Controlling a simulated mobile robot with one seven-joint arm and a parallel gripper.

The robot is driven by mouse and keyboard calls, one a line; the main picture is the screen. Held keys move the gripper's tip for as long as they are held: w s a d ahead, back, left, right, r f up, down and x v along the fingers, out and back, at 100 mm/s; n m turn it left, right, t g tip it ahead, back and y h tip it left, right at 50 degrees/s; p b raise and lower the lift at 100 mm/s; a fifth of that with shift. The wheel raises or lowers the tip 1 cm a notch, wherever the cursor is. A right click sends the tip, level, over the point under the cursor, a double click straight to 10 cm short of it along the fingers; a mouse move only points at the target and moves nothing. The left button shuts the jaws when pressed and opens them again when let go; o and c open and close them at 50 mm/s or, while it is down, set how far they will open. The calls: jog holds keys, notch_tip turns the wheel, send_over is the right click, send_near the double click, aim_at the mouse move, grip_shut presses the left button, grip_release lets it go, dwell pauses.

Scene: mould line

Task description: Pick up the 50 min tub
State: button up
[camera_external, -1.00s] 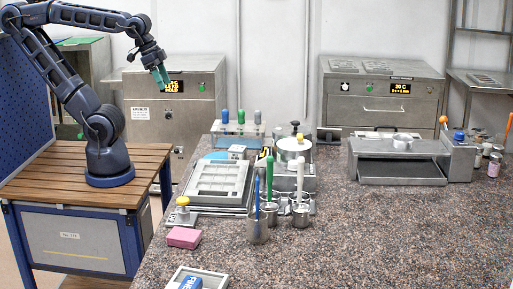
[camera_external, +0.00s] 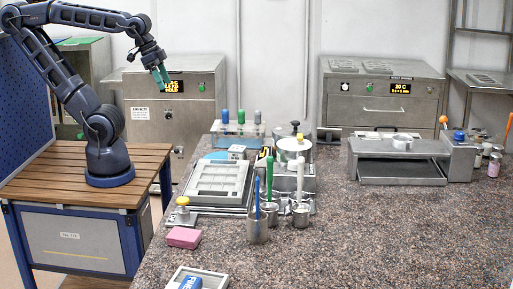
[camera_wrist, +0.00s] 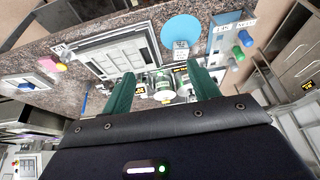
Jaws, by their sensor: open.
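My gripper (camera_external: 161,76) is raised above the left end of the counter, in front of the left grey machine, with nothing between its teal fingers. In the wrist view my gripper (camera_wrist: 165,76) has its two fingers apart. No label reading "50 min" is legible, so I cannot tell which thing is the 50 min tub. A white round vessel (camera_external: 294,145) stands in the middle cluster. A small pink-and-white pot (camera_external: 494,166) stands at the far right beside other small containers, well away from my gripper.
A grey mould tray (camera_external: 219,181), a pink block (camera_external: 184,237) and metal cups with upright tools (camera_external: 259,230) crowd the counter's left half. A low metal unit (camera_external: 400,181) stands at the back right. The speckled counter (camera_external: 410,235) is clear at front right. A blue disc (camera_wrist: 182,29) shows in the wrist view.

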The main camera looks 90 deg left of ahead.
jog(key=shift+o, duration=1.4)
jog(key=shift+w, duration=0.15)
jog(key=n+g+h, duration=0.2)
jog(key=n+g, duration=0.3)
jog(key=n, duration=1.1)
send_over(237, 148)
jog(key=a, duration=0.2)
notch_tip(237, 148, down, 17)
jog(key=shift+d+f, duration=0.15)
jog(key=shift+f, duration=0.35)
jog(key=shift+d+f, duration=0.25)
jog(key=shift+f, duration=1.4)
jog(key=shift+d+f, duration=0.2)
jog(key=shift+f, duration=1.45)
jog(key=shift+d+f, duration=0.25)
jog(key=shift+f, duration=1.4)
jog(key=c, duration=1.1)
